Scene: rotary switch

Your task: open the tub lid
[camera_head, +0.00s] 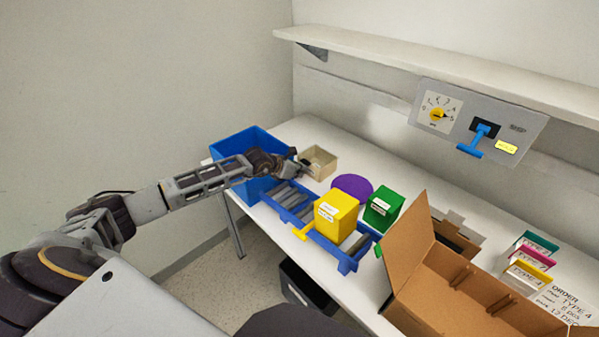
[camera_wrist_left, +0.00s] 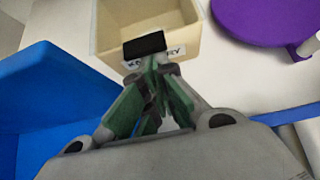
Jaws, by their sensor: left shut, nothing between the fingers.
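A round purple disc (camera_head: 352,187), which may be the tub's lid, lies flat on the table behind the yellow box. In the left wrist view the purple disc (camera_wrist_left: 262,22) is at the top right, with a pale grey cylinder (camera_wrist_left: 308,45) at its edge. I cannot tell whether a tub is under it. A beige open box (camera_head: 322,160) stands at the back left. My left gripper (camera_head: 303,170) is at this box's near side, left of the disc and apart from it. In the left wrist view the gripper's green-padded fingers (camera_wrist_left: 155,75) are closed together. My right gripper is out of view.
A blue bin (camera_head: 232,143) is beside my left gripper. A blue tray (camera_head: 345,262), yellow box (camera_head: 337,213) and green box (camera_head: 384,208) stand in front of and beside the disc. An open cardboard box (camera_head: 408,240) is at right. A small black block (camera_wrist_left: 144,45) is before the beige box.

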